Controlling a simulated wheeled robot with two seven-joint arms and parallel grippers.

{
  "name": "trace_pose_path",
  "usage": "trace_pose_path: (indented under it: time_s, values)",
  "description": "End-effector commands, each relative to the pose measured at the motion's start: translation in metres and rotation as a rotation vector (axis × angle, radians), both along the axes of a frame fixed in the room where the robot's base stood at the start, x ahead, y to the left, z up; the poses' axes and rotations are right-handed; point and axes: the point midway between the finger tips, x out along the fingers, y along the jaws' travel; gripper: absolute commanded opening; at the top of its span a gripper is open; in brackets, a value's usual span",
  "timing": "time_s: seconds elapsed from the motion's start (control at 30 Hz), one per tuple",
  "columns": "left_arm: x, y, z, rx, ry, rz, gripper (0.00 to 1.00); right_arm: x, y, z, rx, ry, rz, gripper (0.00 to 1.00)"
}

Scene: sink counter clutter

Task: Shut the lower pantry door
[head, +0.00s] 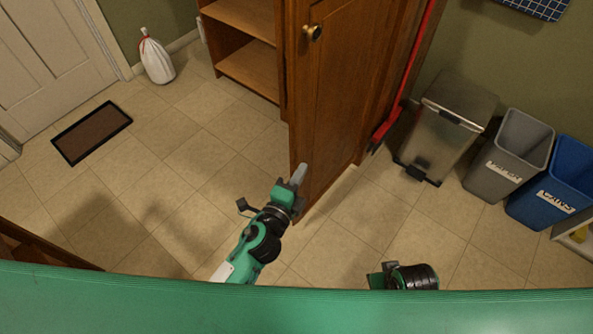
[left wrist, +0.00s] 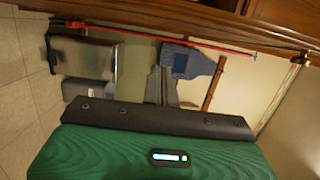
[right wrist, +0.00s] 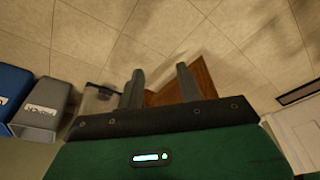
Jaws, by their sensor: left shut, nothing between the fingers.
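The wooden pantry door (head: 335,100) stands open in the head view, with a brass knob (head: 312,32) high near its left edge. The open shelves (head: 247,65) of the pantry show to its left. My left gripper (head: 298,175) is shut and empty, its fingertips overlapping the door's lower left edge in the picture; I cannot tell if they touch. In the left wrist view its fingers (left wrist: 161,86) are together, with wood (left wrist: 190,17) along the top. My right gripper (right wrist: 160,85) is open and empty; in the head view only its wrist part shows, low right.
A red-handled broom (head: 402,90) leans right of the door. A metal trash can (head: 440,130), a grey bin (head: 508,155) and a blue bin (head: 555,185) stand further right. A white bag (head: 157,60) and a doormat (head: 92,132) lie left. Tiled floor is clear between.

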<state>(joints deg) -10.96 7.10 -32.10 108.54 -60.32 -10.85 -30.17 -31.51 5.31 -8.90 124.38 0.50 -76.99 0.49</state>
Motion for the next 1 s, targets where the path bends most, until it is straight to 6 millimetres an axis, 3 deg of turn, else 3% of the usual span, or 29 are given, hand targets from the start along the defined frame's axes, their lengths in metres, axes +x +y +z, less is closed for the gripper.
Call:
trace_pose_path:
  time_s: [0.43, 0.5, 0.7, 1.0]
  values:
    - [0.075, -0.033, 0.001, -0.001, 0.000, -0.001, 0.00, 0.000, 0.000, -0.009, -0.002, 0.011, 0.000, 0.36]
    - [0.082, -0.020, 0.001, 0.004, 0.001, 0.001, 0.00, 0.000, 0.000, -0.009, -0.002, 0.011, 0.000, 0.36]
    - [0.094, -0.004, 0.000, 0.001, 0.002, 0.001, 0.00, -0.002, -0.001, -0.019, -0.005, 0.024, 0.000, 0.36]
    - [0.097, 0.000, -0.001, -0.001, 0.003, 0.000, 0.00, 0.000, -0.001, -0.023, -0.007, 0.026, 0.001, 0.36]
